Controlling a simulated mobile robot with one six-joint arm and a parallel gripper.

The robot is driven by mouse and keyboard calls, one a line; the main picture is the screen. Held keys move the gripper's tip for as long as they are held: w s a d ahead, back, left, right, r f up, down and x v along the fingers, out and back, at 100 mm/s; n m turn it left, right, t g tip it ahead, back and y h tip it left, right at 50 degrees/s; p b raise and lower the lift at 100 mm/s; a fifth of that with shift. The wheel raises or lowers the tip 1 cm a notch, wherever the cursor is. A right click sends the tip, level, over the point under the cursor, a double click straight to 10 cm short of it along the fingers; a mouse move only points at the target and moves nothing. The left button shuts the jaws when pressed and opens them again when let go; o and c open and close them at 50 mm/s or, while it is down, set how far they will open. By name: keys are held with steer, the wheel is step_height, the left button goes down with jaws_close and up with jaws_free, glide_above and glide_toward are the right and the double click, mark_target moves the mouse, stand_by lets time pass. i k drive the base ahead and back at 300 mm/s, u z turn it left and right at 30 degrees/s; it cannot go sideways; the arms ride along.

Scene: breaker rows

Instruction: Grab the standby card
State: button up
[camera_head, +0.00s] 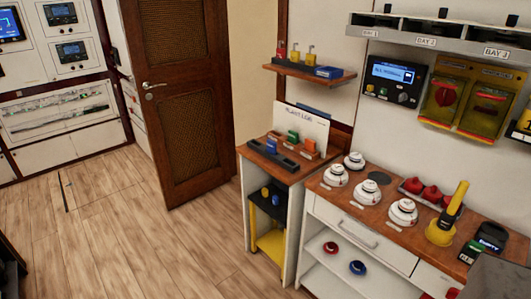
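I cannot make out a card that reads standby in the head view. A white sheet headed PLANT LOG (302,122) stands upright at the back of the small wooden-topped cabinet (262,163). In front of it, small blue (271,146), green (293,137) and orange (309,145) pieces sit in dark holders. A dark block with a label that seems to read EMPTY (488,244) is at the right end of the longer counter. My gripper is not in view.
White domed units (367,192), red domed pieces (430,192) and a yellow handled tool (446,220) crowd the counter (340,203). A shelf (309,75) holds padlock-like pieces above the cabinet. A brown door (180,95) stands at the back. The wooden floor (130,235) is mostly clear.

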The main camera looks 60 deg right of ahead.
mark_target(271, 145)
steer(key=z, duration=0.15)
steer(key=i, duration=0.95)
steer(key=u, duration=0.1)
